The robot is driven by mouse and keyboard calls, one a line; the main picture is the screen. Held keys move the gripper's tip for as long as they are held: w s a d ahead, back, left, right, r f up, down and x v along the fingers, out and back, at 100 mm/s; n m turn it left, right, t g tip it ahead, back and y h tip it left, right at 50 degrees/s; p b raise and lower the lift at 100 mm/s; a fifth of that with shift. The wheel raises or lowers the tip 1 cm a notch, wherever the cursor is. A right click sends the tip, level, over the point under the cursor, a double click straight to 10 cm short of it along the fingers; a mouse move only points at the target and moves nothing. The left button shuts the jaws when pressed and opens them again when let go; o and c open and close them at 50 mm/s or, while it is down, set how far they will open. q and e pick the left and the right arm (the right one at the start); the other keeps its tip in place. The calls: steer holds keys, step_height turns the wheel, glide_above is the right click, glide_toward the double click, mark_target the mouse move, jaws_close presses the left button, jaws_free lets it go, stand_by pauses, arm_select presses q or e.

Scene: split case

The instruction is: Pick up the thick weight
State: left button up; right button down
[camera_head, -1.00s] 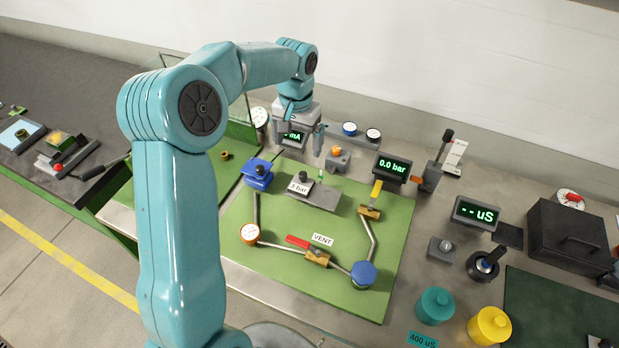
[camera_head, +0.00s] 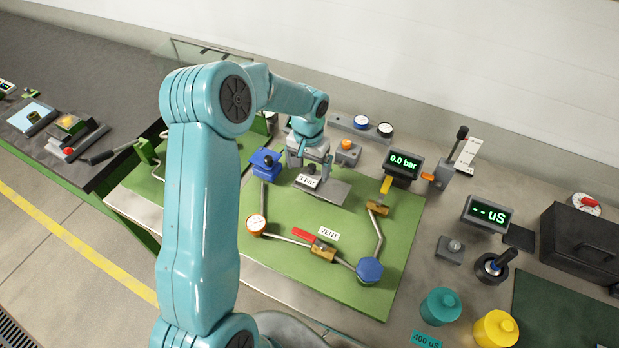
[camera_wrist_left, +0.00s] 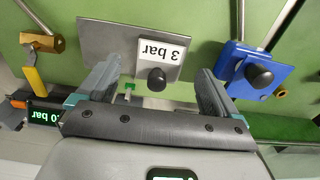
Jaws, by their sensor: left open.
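A block with a white "3 bar" label (camera_head: 308,181) and a black knob stands on a grey plate (camera_head: 333,191) on the green board. It is the only weight-like piece I make out; its thickness is hard to judge. My left gripper (camera_head: 310,164) is just above and behind it, pointing down, and hides its knob in the head view. In the left wrist view the open fingers (camera_wrist_left: 157,72) lie either side of the black knob (camera_wrist_left: 156,79), with gaps on both sides and nothing held. My right gripper is not in view.
A blue valve block (camera_head: 265,163) stands close left of the plate. A small green peg (camera_wrist_left: 129,88) rises near one finger. A yellow-handled valve (camera_head: 385,186) and the 0.0 bar display (camera_head: 403,166) are to the right. A red VENT lever (camera_head: 304,236) lies in front.

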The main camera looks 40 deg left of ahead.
mark_target(309, 178)
arm_select(q)
step_height(309, 178, down, 3)
steer(key=shift+d+f+b, duration=0.1)
steer(key=shift+f+b, duration=0.05)
steer(key=shift+b, duration=0.55)
steer(key=shift+w+f, duration=0.2)
steer(key=shift+f, duration=0.1)
steer(key=shift+a, duration=0.2)
steer(key=shift+r, duration=0.1)
steer(key=shift+s+d+r, duration=0.1)
steer(key=shift+s, duration=0.1)
steer(key=c, duration=1)
steer(key=shift+w, duration=0.15)
steer(key=c, duration=0.5)
